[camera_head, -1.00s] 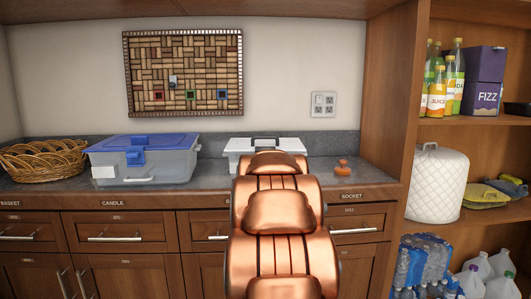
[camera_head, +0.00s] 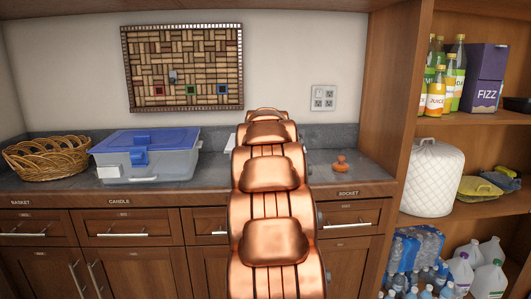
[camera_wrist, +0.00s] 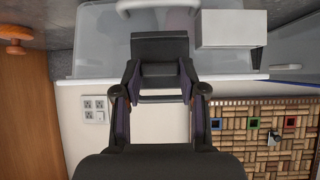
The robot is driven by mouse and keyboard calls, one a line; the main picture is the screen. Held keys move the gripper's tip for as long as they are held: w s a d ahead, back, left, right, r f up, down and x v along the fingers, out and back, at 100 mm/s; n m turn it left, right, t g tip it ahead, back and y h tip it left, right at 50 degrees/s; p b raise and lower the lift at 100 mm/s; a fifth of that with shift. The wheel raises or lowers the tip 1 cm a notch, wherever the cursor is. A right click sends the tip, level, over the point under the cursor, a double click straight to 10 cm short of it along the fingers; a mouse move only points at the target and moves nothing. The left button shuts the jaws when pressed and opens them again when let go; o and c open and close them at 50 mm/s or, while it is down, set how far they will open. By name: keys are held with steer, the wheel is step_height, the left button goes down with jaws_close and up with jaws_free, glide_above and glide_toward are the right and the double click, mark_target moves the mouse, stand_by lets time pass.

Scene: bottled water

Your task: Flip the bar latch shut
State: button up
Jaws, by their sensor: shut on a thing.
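The white-lidded clear container (camera_wrist: 100,45) stands on the counter, with its lid rim crossing the upper wrist view. A dark bar latch (camera_wrist: 160,46) sits at the middle of its front edge. My gripper (camera_wrist: 160,82) is shut on the latch, with one finger at each side of it. The bar-like end of the latch shows between the fingers. In the head view my copper arm hides the gripper, the latch and most of the container; only a sliver of the container (camera_head: 229,143) shows. I cannot tell the latch's exact angle.
A blue-lidded container (camera_head: 170,165) stands left of my arm, beside a wicker basket (camera_head: 48,158). A small orange object (camera_head: 340,163) lies to the right. A corkboard (camera_head: 183,68) and outlets (camera_head: 323,98) are on the wall. Shelves (camera_head: 478,118) with bottles stand at right.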

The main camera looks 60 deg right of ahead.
stand_by(0.3)
steer(key=o, duration=1.2)
steer(key=shift+c, duration=0.2)
steer(key=shift+a+r, duration=0.1)
steer(key=v, duration=1.1)
steer(key=shift+s+a+r, duration=0.15)
steer(key=shift+s+a, duration=0.05)
steer(key=shift+a, duration=0.05)
